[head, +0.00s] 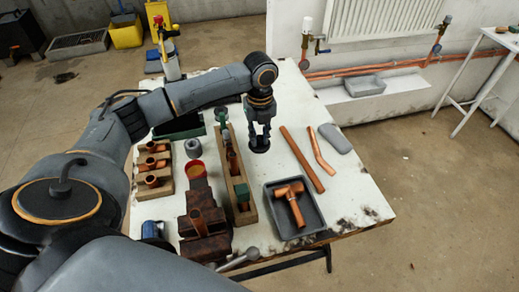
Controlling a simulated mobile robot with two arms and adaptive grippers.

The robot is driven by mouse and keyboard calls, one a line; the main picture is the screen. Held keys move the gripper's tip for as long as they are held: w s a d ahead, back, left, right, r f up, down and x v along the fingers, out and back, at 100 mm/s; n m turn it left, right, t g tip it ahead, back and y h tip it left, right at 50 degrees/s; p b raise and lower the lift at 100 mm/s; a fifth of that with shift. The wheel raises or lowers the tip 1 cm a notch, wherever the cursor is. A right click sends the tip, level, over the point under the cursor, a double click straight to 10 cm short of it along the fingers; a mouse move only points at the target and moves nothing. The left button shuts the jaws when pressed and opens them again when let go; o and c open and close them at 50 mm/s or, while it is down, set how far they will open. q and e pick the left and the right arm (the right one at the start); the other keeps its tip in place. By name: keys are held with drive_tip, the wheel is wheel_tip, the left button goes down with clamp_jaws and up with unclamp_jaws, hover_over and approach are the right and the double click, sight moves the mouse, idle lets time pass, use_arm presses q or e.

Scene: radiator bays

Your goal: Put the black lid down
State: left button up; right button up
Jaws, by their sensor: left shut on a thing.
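My left gripper (260,136) points down over the middle of the white workbench (357,196). It is shut on the black lid (260,149), a small dark round piece at its fingertips. The lid is low over the bench, right of the long wooden holder (241,200) and left of the long copper pipe (301,159). I cannot tell whether the lid touches the bench top. The fingers hide part of it. My right gripper is not in view.
A grey tray (315,228) with a copper tee (291,203) stands at the front right. An open red-rimmed container (195,170) stands left of the wooden holder. Bare bench shows around the lid.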

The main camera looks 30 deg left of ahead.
sight(260, 143)
use_arm(q)
wheel_tip(260, 143, down, 6)
drive_tip(key=shift+r, duration=0.25)
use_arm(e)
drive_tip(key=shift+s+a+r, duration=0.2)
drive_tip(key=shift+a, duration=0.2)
use_arm(q)
drive_tip(key=o, duration=0.8)
drive_tip(key=shift+f, duration=0.1)
drive_tip(key=shift+o, duration=0.2)
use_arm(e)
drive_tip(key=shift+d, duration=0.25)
use_arm(q)
wheel_tip(260, 143, up, 12)
drive_tip(key=shift+r+b, duration=0.15)
drive_tip(key=shift+b, duration=0.15)
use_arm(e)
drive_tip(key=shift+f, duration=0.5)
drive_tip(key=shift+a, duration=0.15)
